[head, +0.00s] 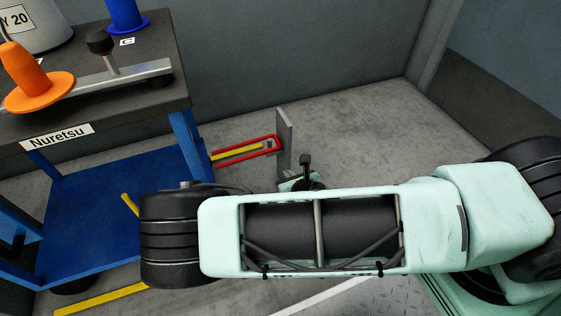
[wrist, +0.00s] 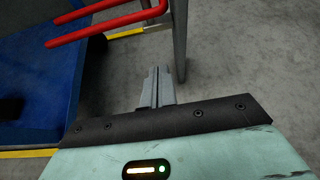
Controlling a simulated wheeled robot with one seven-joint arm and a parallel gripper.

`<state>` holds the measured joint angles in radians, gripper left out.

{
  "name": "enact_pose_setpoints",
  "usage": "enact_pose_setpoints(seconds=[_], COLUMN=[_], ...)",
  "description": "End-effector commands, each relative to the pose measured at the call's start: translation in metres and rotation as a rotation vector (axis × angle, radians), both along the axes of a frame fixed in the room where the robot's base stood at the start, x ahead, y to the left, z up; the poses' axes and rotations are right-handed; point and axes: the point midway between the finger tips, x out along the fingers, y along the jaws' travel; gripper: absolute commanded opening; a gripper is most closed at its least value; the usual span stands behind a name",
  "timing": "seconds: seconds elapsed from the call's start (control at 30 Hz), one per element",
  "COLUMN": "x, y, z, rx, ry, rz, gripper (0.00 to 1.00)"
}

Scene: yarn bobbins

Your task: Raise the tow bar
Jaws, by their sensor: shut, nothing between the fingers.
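The red tow bar (head: 245,159) is a narrow U-shaped bar that sticks out low from the right side of the blue cart (head: 95,215). Its closed end is beside a grey upright plate (head: 285,145). In the wrist view the tow bar (wrist: 105,27) crosses the top left, with the plate (wrist: 180,40) at its right end. My gripper (wrist: 157,72) is shut and empty. Its grey fingertips point toward the bar and plate, below them in the picture, with a visible gap to the bar. In the head view my arm hides most of the gripper.
The cart's dark top (head: 140,95) carries an orange cone-shaped bobbin holder (head: 35,80), a blue one (head: 125,14) and a metal bar with a black knob. Yellow lines (head: 100,299) mark the floor. Grey walls stand behind; bare floor (head: 370,135) lies right of the plate.

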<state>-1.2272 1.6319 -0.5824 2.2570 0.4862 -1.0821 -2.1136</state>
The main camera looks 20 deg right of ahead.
Motion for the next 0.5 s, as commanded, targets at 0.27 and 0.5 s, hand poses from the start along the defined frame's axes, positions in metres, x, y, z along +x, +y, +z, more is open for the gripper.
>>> enact_pose_setpoints(seconds=[0.27, 0.5], x=[0.035, 0.079], y=[-0.001, -0.002], z=[-0.026, -0.052], rx=[0.004, 0.004], ry=[-0.001, -0.002], rz=[-0.005, -0.005], gripper=[0.00, 0.00])
